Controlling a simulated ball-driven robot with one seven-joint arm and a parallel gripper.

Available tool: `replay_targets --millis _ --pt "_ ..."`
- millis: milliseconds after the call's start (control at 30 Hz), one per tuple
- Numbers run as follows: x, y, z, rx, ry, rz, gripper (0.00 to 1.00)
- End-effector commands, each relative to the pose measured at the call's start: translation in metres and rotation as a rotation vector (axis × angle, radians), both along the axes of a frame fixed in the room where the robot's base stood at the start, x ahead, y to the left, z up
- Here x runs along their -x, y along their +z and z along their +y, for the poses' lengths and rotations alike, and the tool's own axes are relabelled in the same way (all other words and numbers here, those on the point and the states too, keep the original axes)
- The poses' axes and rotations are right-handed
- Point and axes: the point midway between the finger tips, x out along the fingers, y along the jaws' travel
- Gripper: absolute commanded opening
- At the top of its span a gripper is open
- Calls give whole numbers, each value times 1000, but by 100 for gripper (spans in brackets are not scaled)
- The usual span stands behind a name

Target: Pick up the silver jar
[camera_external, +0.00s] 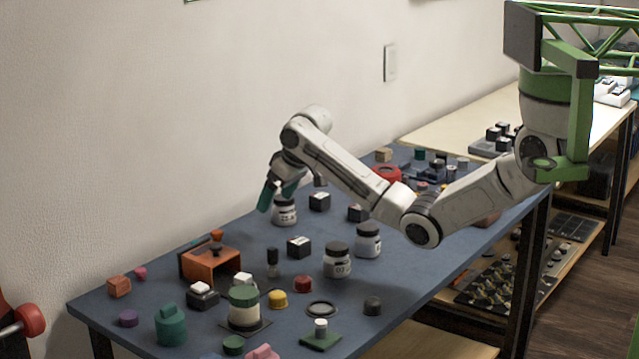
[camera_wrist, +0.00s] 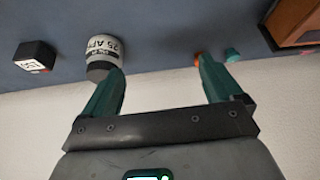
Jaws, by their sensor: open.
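Several pale silver-white jars with dark lids and printed labels stand upright on the blue table; I cannot tell which one the task means. One jar (camera_external: 284,213) is right by my gripper (camera_external: 277,201). In the wrist view this jar (camera_wrist: 102,47) is upside down in the picture, just beyond the left fingertip and outside the gap. My gripper (camera_wrist: 160,67) is open with nothing between its teal fingers. In the external view a finger hides part of the jar's top. The two other jars (camera_external: 367,242) and (camera_external: 337,262) stand farther right and nearer the camera.
A black box (camera_external: 319,202) stands right of the near jar and also shows in the wrist view (camera_wrist: 35,56). An orange open box (camera_external: 211,264) stands to the left. A white wall (camera_external: 150,150) runs behind the table. Small blocks and cylinders crowd the front.

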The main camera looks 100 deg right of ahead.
Motion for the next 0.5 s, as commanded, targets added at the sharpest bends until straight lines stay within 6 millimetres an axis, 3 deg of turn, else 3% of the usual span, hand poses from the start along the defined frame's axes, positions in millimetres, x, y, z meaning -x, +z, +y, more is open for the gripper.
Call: replay_targets --millis 33,200,333,500 --pt "15 -2 -23 -2 -30 16 93" --pt "50 8 -62 -24 -86 54 93" --pt "58 7 -71 -32 -101 64 93" --pt "52 -15 -78 -33 -102 66 93"
